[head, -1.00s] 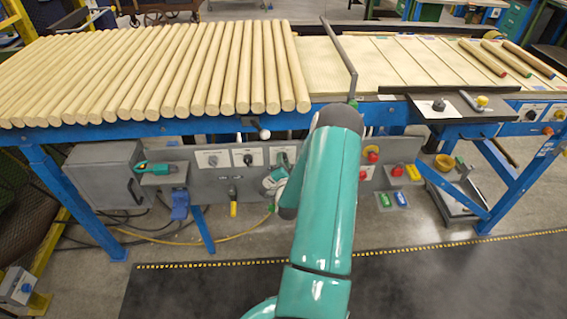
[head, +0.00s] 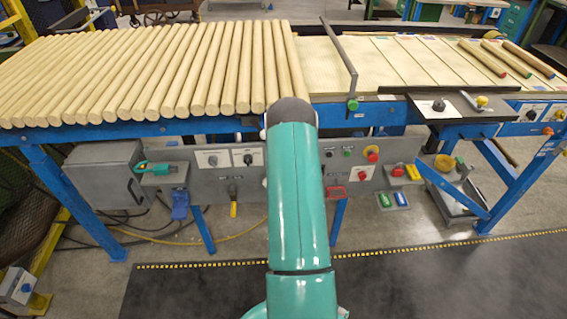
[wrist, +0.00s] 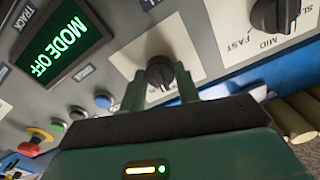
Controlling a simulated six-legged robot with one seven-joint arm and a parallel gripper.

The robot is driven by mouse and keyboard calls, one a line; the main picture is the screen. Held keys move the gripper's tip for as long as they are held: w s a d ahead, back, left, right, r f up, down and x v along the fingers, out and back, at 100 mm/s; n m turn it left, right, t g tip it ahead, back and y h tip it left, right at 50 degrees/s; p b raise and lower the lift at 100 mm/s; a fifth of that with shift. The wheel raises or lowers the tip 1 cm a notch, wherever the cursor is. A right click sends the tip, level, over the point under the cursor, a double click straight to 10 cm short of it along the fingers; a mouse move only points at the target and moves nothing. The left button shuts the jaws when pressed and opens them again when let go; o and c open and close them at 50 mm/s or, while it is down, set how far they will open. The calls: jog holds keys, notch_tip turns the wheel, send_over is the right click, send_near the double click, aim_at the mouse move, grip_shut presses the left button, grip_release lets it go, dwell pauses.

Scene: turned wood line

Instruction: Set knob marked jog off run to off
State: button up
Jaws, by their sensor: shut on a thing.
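In the wrist view, a black knob (wrist: 160,71) sits on a white plate of the grey control panel. My gripper (wrist: 161,86) has one green finger on each side of it and is shut on it. Any marking on this plate is hidden or too small to read. A dark screen (wrist: 61,42) at the left reads "MODE OFF" in green letters. In the head view, my own arm hides the gripper and the knob it holds.
A second black knob (wrist: 274,14), marked with words including MID and FAST, is at upper right. Dowels (head: 150,70) cover the left bench above the panel (head: 105,216).

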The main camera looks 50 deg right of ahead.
jog(key=shift+n, duration=0.6)
jog(key=o, duration=1)
jog(key=shift+s+a, duration=0.1)
jog(key=v, duration=1.3)
jog(key=shift+s+a, duration=0.2)
jog(key=shift+s, duration=0.05)
